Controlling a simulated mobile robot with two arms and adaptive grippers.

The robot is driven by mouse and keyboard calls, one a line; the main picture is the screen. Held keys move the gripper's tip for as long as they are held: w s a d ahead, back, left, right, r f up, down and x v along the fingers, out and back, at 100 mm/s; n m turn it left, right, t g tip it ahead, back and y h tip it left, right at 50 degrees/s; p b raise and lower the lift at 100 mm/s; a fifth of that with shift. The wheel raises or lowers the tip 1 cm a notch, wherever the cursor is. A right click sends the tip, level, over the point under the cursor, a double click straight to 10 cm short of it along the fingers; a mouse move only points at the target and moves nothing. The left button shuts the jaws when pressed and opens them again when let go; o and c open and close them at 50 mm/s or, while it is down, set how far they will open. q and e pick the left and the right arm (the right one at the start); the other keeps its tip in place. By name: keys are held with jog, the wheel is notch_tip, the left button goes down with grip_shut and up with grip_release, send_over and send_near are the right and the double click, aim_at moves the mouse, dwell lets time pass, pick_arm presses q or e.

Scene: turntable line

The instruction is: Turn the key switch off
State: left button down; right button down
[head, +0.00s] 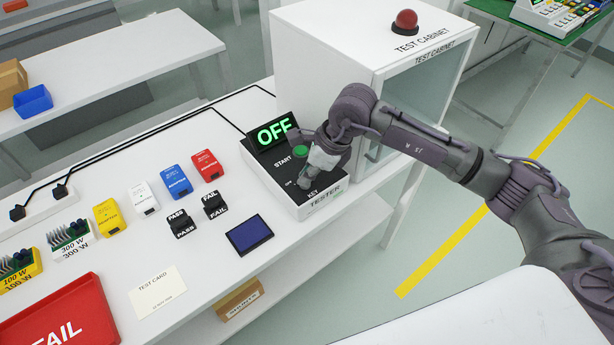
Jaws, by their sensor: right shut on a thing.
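The tester (321,208) is a white box with a black top panel at the right end of the white bench. Its raised display (274,131) reads OFF in green. A green START button (300,150) sits on the panel. The key switch is near the front of the panel, by the KEY and OFF labels; my gripper hides the key itself. My right gripper (309,184) reaches down onto the panel at the key and is shut on it. The key's exact angle cannot be seen. My left gripper is not in view.
The white test cabinet (322,65) with a red dome lamp stands directly behind the tester, close to my right arm. Coloured adapters, PASS and FAIL blocks, a dark blue pad (250,236), a test card (157,291) and a red FAIL tray (62,318) lie to the left.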

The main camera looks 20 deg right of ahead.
jog(key=c, duration=1.3)
grip_release()
jog(key=v, duration=1.2)
